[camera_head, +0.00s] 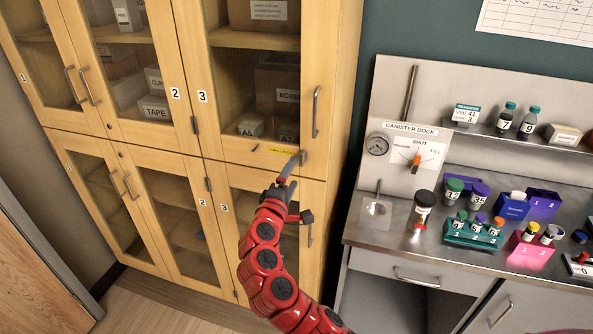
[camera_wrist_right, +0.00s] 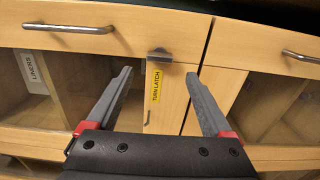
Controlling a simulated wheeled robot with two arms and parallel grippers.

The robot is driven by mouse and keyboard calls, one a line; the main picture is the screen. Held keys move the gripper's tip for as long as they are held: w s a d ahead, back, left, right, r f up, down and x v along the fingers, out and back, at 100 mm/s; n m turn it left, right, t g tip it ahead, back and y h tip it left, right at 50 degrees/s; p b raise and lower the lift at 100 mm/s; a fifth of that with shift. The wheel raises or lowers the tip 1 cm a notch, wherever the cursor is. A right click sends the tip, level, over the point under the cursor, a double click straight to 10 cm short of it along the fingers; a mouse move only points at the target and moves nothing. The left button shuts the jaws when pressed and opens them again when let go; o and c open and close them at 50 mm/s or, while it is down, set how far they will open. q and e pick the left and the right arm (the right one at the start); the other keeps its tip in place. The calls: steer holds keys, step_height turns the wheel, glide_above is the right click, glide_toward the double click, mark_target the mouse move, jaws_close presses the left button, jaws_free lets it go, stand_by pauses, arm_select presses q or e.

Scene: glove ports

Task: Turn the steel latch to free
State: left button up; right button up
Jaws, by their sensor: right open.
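In the right wrist view the latch (camera_wrist_right: 160,55) is a dark grey block beside a yellow "TURN LATCH" label (camera_wrist_right: 154,86). My right gripper (camera_head: 290,166) is at the latch in the head view. In the wrist view the right gripper (camera_wrist_right: 159,74) is open and empty, with its fingers on either side of the label and the latch just beyond their tips. I see no contact. My left gripper is out of view.
The upper glass door of cabinet 3 (camera_head: 316,72) is shut, with a bar handle (camera_head: 316,112) above the latch. A steel counter (camera_head: 375,222) with vials and coloured racks stands to the right. The floor (camera_head: 150,305) at lower left is clear.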

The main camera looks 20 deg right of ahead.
steer(key=b+v, duration=0.2)
steer(key=v, duration=0.8)
steer(key=shift+s+a+b, duration=0.3)
steer(key=shift+b, duration=0.1)
steer(key=shift+w, duration=0.1)
